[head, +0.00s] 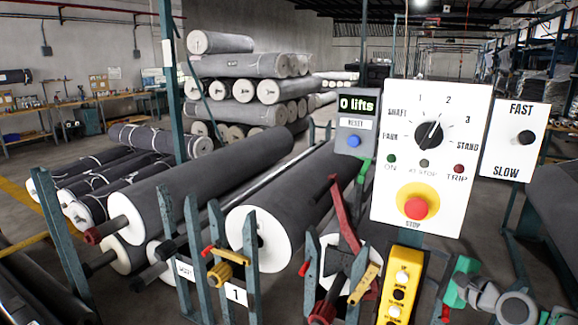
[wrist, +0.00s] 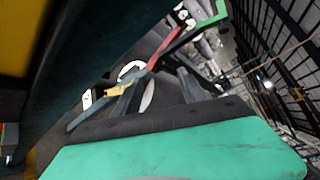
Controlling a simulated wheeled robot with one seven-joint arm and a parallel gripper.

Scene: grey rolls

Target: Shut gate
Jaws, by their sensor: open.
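A red hinged arm (head: 341,214), which looks like the gate, stands raised and tilted on the blue-green roll stand in front of the large grey roll. It also shows in the wrist view (wrist: 165,48). A yellow handle (head: 364,285) sits low on the same stand, and a yellow part shows in the wrist view (wrist: 118,90). My gripper (head: 459,283), with green pads, is at the lower right, right of the stand and apart from it. It is open and empty. One green finger pad (wrist: 180,152) fills the bottom of the wrist view; the other finger is unclear.
A white control panel (head: 450,110) with a dial and red stop button stands above my gripper. A yellow button box (head: 399,290) is between the stand and my gripper. A second stand with a yellow latch (head: 226,272) and several grey rolls are at left.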

